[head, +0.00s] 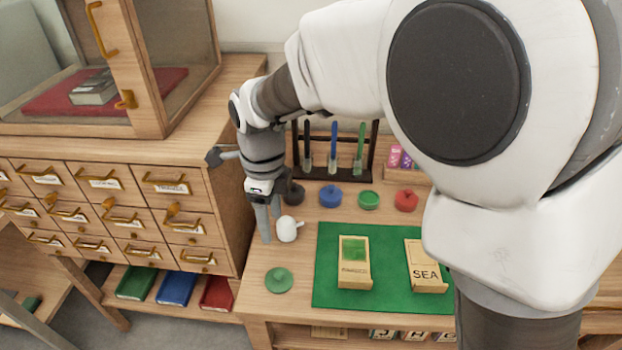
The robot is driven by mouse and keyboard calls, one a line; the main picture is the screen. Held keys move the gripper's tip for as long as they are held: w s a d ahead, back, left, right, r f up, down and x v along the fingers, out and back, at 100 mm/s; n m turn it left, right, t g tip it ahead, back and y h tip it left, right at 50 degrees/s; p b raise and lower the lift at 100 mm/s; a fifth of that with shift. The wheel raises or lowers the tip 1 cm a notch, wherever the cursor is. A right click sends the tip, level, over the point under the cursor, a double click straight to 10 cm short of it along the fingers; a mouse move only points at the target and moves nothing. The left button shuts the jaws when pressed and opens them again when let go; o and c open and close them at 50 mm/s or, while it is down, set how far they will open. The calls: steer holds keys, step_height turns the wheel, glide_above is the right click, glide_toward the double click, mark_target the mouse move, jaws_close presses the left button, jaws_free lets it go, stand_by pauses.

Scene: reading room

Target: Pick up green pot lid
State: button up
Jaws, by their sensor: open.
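The green pot lid (279,280), a round green disc with a small raised middle, lies on the wooden table near its front left edge. A green pot (369,200) stands farther back in a row of pots and seems to have no knobbed lid on it. My gripper (269,226) points down, open, behind the lid and slightly left of it in the picture, apart from it. A small white rounded object (287,229) is just right of the fingers; I cannot tell whether they touch it.
Blue (330,196) and red (405,201) pots flank the green one; a dark pot (294,194) is partly hidden by my gripper. A green mat (325,290) holds two wooden card holders. A brush rack (334,174) stands behind. A drawer cabinet (228,190) rises at left.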

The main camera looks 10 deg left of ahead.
mark_target(278, 273)
step_height(278, 273, down, 18)
steer(key=b, duration=0.3)
steer(key=shift+w+a, duration=0.1)
steer(key=shift+r, duration=0.1)
jaws_close()
stand_by(0.3)
